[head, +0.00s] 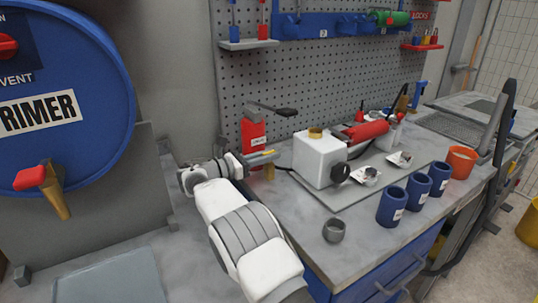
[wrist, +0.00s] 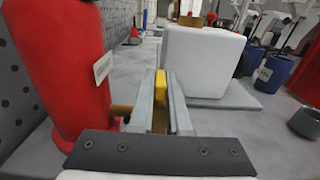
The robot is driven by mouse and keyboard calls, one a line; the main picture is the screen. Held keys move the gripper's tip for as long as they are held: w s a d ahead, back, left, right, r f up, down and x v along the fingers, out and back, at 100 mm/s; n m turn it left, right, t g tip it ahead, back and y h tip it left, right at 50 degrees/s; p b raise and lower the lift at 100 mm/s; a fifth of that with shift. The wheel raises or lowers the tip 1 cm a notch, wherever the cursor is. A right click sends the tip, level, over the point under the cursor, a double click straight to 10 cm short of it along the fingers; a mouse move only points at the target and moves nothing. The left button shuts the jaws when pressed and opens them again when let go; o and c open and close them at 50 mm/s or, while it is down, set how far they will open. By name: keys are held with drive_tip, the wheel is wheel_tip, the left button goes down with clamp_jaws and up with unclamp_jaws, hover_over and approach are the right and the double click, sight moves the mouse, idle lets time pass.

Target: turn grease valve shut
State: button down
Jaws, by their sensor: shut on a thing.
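The grease unit (head: 253,131) is a red cylinder with a white label and a dark lever on top, on the bench against the pegboard. It fills the left of the wrist view (wrist: 62,70). The yellow valve handle (head: 262,153) is at its base and shows between my fingers in the wrist view (wrist: 160,90). My gripper (head: 262,159) is shut on this handle; in the wrist view its two grey fingers (wrist: 161,92) lie along both sides. A brass stub (wrist: 121,110) comes out of the red cylinder beside the fingers. The valve body is mostly hidden.
A white box machine (head: 318,158) with a red roller (head: 366,131) stands right of my gripper. Several blue cups (head: 392,206), a grey cup (head: 334,230) and an orange cup (head: 461,161) stand along the front. A blue PRIMER drum (head: 60,110) with a red-handled tap is at left.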

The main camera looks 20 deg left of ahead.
sight(269, 152)
drive_tip(key=c, duration=0.9)
unclamp_jaws()
drive_tip(key=shift+r, duration=0.55)
wheel_tip(269, 152, up, 3)
drive_tip(key=shift+r+p, duration=0.2)
drive_tip(key=shift+p, duration=0.4)
drive_tip(key=d+r, duration=0.2)
drive_tip(key=d, duration=0.2)
drive_tip(key=d+r, duration=0.2)
drive_tip(key=d, duration=0.1)
drive_tip(key=d+r+p, duration=0.1)
drive_tip(key=d+r, duration=0.1)
drive_tip(key=d, duration=0.2)
drive_tip(key=shift+d+r, duration=0.25)
drive_tip(key=shift+d, duration=0.1)
